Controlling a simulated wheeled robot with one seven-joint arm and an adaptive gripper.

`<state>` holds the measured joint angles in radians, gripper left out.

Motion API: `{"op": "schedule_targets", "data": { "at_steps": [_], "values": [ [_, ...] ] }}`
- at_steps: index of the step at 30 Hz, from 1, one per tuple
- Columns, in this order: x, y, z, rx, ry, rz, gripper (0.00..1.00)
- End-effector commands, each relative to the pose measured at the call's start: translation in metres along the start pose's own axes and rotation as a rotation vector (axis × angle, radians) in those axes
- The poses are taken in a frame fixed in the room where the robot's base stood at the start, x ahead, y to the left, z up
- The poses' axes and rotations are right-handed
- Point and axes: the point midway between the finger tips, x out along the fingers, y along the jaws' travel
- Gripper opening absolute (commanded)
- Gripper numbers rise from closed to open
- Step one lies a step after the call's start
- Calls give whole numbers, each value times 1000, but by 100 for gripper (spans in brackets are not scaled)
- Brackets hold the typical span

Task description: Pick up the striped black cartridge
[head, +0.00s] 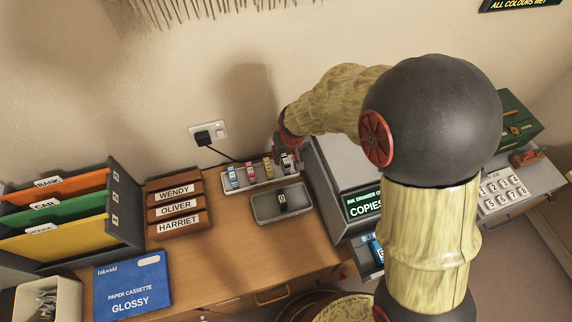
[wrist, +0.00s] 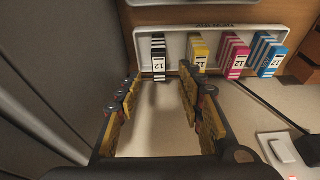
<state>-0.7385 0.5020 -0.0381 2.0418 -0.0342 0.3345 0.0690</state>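The striped black cartridge (wrist: 159,58) stands in a pale tray (wrist: 178,47), at the left end of a row in the wrist view. It has black and white stripes and a white label reading 12. In the head view it is at the tray's right end (head: 286,163). My gripper (wrist: 159,80) is open and empty. Its fingertips lie to either side of the cartridge's line and short of it, with no contact visible. In the head view my gripper (head: 288,146) is partly hidden by my arm, close above the cartridge.
Yellow (wrist: 198,52), magenta (wrist: 233,55) and cyan (wrist: 268,55) cartridges share the tray. Another tray (head: 262,214) in front holds a dark cartridge (head: 282,200). A grey printer (head: 325,175) stands close on the right. A plug and cable (head: 203,138) are behind.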

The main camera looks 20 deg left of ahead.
Motion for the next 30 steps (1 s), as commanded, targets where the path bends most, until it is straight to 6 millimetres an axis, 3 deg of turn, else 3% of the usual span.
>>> {"op": "schedule_targets", "data": {
  "at_steps": [3, 9, 17, 30],
  "values": [
    [23, 1, 3, 0, -4, 0, 38],
    [42, 1, 2, 0, -1, 0, 38],
    [44, 1, 1, 0, -1, 0, 38],
    [44, 1, 2, 0, -2, 0, 14]
  ]
}}
